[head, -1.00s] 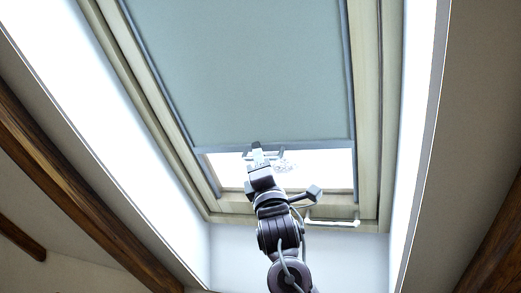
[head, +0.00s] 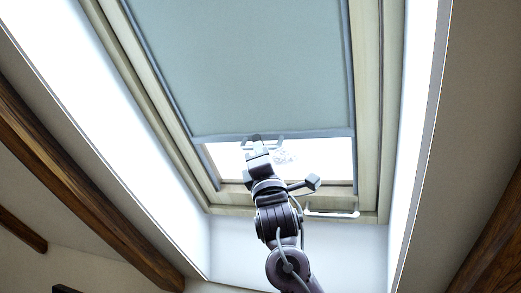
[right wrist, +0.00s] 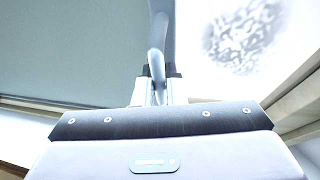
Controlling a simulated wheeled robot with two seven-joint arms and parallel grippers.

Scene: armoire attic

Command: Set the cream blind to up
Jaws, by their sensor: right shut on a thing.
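The blind (head: 245,70) hangs in the skylight and looks grey-blue in this light. It covers most of the pane, and a strip of bright glass (head: 320,155) shows below its bottom bar (head: 320,133). My right gripper (head: 256,140) is at the bottom bar, shut on its handle (head: 276,143). In the right wrist view the handle (right wrist: 157,45) runs between the fingers of my gripper (right wrist: 158,88), with the blind (right wrist: 70,50) to the left. The left gripper is not in view.
The wooden skylight frame (head: 368,100) surrounds the blind. A white window handle (head: 332,213) sits on the lower frame, right of my arm. Dark wooden beams (head: 80,185) cross the sloped ceiling.

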